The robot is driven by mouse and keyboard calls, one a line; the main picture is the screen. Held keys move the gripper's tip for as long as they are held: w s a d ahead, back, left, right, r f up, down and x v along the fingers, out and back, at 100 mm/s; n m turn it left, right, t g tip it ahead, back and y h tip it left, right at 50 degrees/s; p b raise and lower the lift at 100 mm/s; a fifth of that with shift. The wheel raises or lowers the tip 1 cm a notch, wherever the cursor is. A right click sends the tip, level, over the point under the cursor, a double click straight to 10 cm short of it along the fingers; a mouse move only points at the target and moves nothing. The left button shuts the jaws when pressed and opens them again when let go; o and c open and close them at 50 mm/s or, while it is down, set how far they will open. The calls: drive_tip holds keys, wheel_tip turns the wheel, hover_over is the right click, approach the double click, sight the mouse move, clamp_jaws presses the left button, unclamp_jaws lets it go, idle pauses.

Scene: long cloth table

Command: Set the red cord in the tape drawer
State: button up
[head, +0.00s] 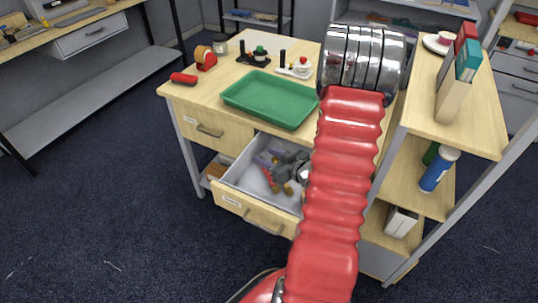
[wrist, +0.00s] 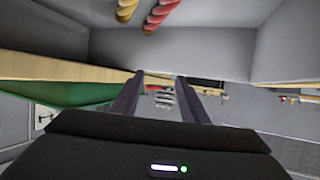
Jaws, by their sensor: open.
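The open drawer (head: 240,178) under the table is light grey inside, with a wooden front; its label is too small to read. The red cord (head: 268,178) lies inside it, beside a tan-yellow twisted piece. In the wrist view, the twisted red cord (wrist: 163,12) shows at the top edge, next to the tan-yellow piece (wrist: 127,10). My gripper (head: 287,168) is over the drawer, partly hidden by my arm. In the wrist view, my gripper's fingers (wrist: 160,88) are apart with nothing between them, and the cord is clear of them.
A closed drawer (head: 207,131) sits left of and above the open one. On the table are a green tray (head: 270,98), a red tape dispenser (head: 205,58), a red object (head: 184,78) and small stands. A shelf with books (head: 458,75) stands close on the right. Floor at front left is clear.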

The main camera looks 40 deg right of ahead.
drive_tip(key=shift+r, duration=0.1)
drive_tip(key=v, duration=1.2)
drive_tip(key=shift+d+r, duration=0.2)
drive_tip(key=shift+r, duration=0.2)
idle(0.5)
